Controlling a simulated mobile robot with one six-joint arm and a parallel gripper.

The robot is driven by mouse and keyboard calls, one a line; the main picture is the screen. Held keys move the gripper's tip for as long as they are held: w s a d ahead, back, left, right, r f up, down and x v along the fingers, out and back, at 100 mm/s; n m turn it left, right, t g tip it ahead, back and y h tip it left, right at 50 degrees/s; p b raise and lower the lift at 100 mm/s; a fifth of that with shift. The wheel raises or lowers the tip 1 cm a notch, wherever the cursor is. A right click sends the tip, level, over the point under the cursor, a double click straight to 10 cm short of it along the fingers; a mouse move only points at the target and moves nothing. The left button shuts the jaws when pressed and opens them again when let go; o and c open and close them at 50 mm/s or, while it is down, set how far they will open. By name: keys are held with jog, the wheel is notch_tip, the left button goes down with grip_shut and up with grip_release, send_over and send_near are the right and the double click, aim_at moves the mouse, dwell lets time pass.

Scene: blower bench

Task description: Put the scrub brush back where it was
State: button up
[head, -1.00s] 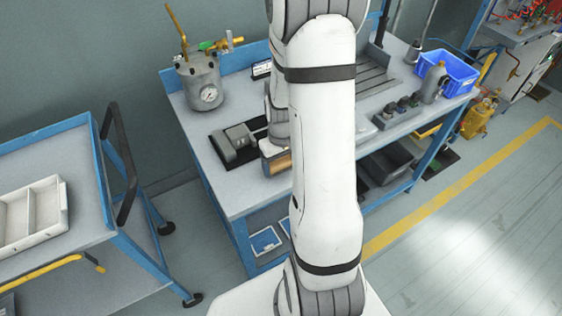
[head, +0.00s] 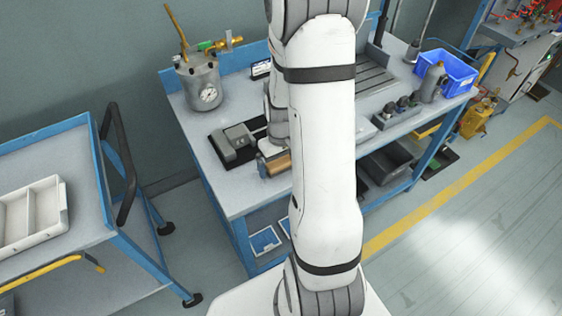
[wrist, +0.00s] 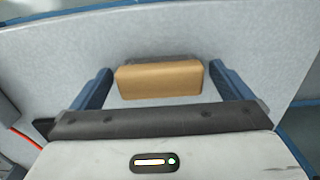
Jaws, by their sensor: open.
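The scrub brush, seen as a tan wooden block (wrist: 160,80) with a darker grey strip behind it, is near the front edge of the bench in the wrist view. In the head view the tan block (head: 275,165) shows left of my arm and is partly hidden by it. My gripper (wrist: 160,68) is open, with one blue-grey finger on each side of the block. Gaps show between the block and both fingers. Whether the brush rests fully on the bench top is hard to tell.
A grey device on a black mat (head: 218,151) lies just left of the brush. A metal pot with a gauge (head: 200,80) stands behind. A blue bin (head: 447,72) and a dark block with knobs (head: 397,114) are to the right. A cart with a white tray (head: 62,220) stands left.

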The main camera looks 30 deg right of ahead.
aim_at(280, 162)
notch_tip(280, 162, up, 12)
jog(key=s+a+r+t, duration=0.2)
jog(key=s+a+r, duration=0.8)
jog(key=s+a, duration=0.1)
jog(key=shift+s+a+t, duration=0.4)
jog(key=shift+s, duration=0.2)
jog(key=shift+c, duration=0.5)
